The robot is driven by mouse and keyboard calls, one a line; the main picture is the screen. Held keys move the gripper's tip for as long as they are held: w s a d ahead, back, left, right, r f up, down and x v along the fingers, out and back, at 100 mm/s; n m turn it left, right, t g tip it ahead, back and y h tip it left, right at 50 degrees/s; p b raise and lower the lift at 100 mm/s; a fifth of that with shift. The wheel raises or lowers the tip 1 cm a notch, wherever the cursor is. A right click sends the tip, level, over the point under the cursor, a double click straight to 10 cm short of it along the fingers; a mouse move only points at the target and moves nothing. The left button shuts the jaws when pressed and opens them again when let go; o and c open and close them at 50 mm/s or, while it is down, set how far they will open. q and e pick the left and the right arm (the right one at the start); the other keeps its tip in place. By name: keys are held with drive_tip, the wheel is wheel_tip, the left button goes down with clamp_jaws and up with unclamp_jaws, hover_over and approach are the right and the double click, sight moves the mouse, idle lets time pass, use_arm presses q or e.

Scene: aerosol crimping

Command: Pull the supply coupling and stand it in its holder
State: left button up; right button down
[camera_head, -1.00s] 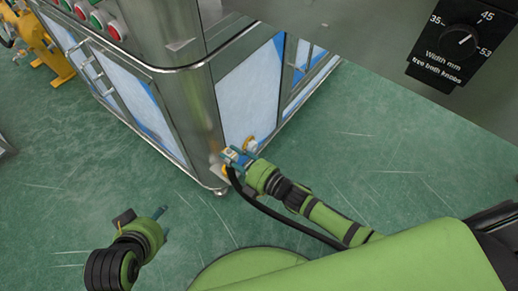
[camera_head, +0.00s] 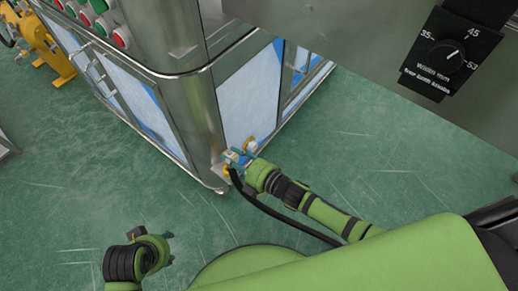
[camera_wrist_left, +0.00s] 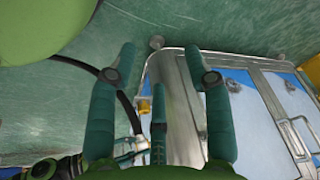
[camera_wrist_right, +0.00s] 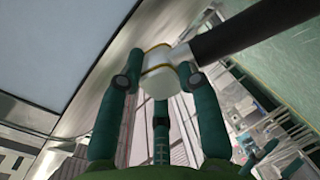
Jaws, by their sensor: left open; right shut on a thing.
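The supply coupling (camera_wrist_right: 160,72) is a pale cylinder with yellow bands in the right wrist view. My right gripper (camera_wrist_right: 160,62) is shut on it, with a finger on each side. In the head view this gripper (camera_head: 234,159) is low at the steel cabinet's corner. A black hose (camera_head: 262,207) runs from there toward my body. My left gripper (camera_wrist_left: 160,62) is open and empty, apart from the cabinet. I cannot make out which part is the holder.
The steel cabinet (camera_head: 205,112) has blue-white panels and rounded rails. A brass-coloured fitting (camera_head: 251,145) sits on its lower side, beside the right gripper. A grey panel with a width knob (camera_head: 446,56) overhangs at upper right. Green floor (camera_head: 90,195) is clear at left.

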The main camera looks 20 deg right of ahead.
drive_tip(key=shift+r, duration=0.15)
drive_tip(key=shift+p, duration=0.55)
drive_tip(key=shift+g+h+p, duration=0.3)
drive_tip(key=shift+g+p, duration=0.1)
drive_tip(key=shift+p, duration=0.25)
drive_tip(key=shift+g+h+p, duration=0.3)
drive_tip(key=shift+p, duration=1.4)
drive_tip(key=shift+r+g+h+p, duration=0.2)
drive_tip(key=shift+g+h+p, duration=0.15)
drive_tip(key=shift+p, duration=0.65)
use_arm(q)
wheel_tip(320, 180, down, 14)
drive_tip(key=s, duration=0.2)
drive_tip(key=shift+a+f, duration=0.15)
drive_tip(key=shift+a, duration=0.25)
use_arm(e)
drive_tip(key=shift+f+g, duration=0.35)
use_arm(q)
drive_tip(key=shift+p, duration=0.45)
use_arm(e)
drive_tip(key=shift+a+r, duration=0.1)
drive_tip(key=shift+r, duration=0.05)
